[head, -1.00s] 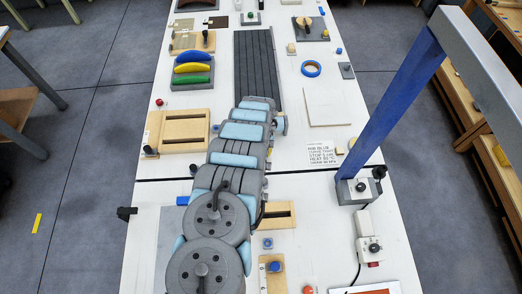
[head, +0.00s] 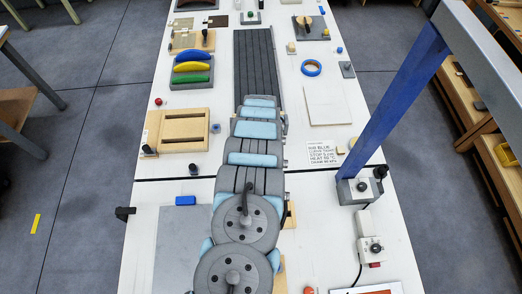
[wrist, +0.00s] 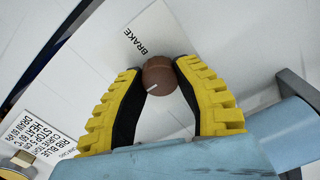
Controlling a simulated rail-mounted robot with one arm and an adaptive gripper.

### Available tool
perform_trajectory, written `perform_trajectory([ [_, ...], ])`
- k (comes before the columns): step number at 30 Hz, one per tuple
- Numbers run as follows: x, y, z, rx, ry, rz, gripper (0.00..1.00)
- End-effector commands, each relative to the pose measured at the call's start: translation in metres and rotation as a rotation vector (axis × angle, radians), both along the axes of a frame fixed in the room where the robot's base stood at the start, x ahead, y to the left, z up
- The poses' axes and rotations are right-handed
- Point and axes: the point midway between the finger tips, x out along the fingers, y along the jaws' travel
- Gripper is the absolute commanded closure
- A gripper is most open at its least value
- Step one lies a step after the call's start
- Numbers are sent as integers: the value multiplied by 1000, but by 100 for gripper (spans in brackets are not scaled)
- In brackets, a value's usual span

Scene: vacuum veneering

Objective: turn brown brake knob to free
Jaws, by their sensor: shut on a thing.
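The brown brake knob (wrist: 162,73) shows in the wrist view, just below the printed word BRAKE on a white label (wrist: 150,36). A short white mark on the knob points to the lower left. My gripper (wrist: 160,68) has yellow ribbed fingers with black inner pads. Its fingertips close on the knob from both sides, and it holds nothing else. Only the word BRAKE is readable on this label; I see no free mark. In the head view I cannot make out the knob or the fingers; my arm covers that area.
A printed instruction card (head: 322,152) lies right of my arm; it also shows in the wrist view (wrist: 45,125). A blue post (head: 392,105) on a grey base stands further right. A wooden frame (head: 178,130) lies left. A dark seam crosses the white table.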

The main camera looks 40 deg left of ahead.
Motion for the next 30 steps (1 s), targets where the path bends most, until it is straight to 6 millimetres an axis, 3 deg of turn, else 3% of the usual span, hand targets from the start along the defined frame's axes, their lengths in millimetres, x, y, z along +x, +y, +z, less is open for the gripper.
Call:
perform_trajectory([
  [9,0,0,-1,0,0,2,100],
  [10,0,0,-1,0,0,2,65],
  [13,0,0,-1,0,0,1,36],
  [30,0,0,10,0,1,2,36],
])
